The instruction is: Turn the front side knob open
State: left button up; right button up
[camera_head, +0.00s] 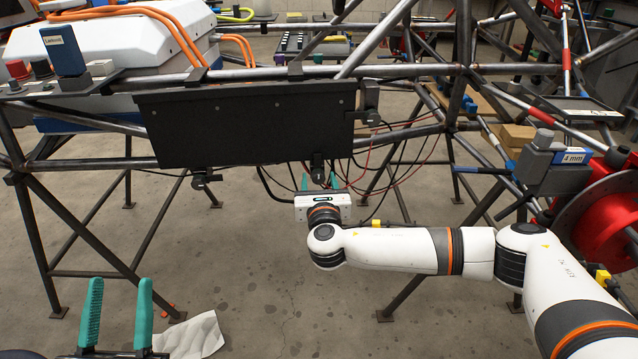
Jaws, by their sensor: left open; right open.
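A black panel (240,120) hangs on the front of the tube frame. Small dark knobs sit at its edge: one at the lower edge right of centre (318,167), one at the lower left (203,180), and one at the right side (368,98). I cannot tell which is the front side knob or how each is turned. My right gripper (320,182) is open, its teal fingers just below the lower knob right of centre, one to each side in the picture. Contact cannot be made out. My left gripper (118,288) is open and empty at the bottom left, away from the panel.
Dark steel tubes (90,236) frame the scene. Loose red and black wires (385,165) hang behind my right gripper. A red disc (605,215) and a grey block labelled 4 mm (545,170) stand at right. A white sheet (195,337) lies on the floor.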

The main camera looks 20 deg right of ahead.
jog(key=shift+c, duration=0.3)
jog(key=c, duration=0.9)
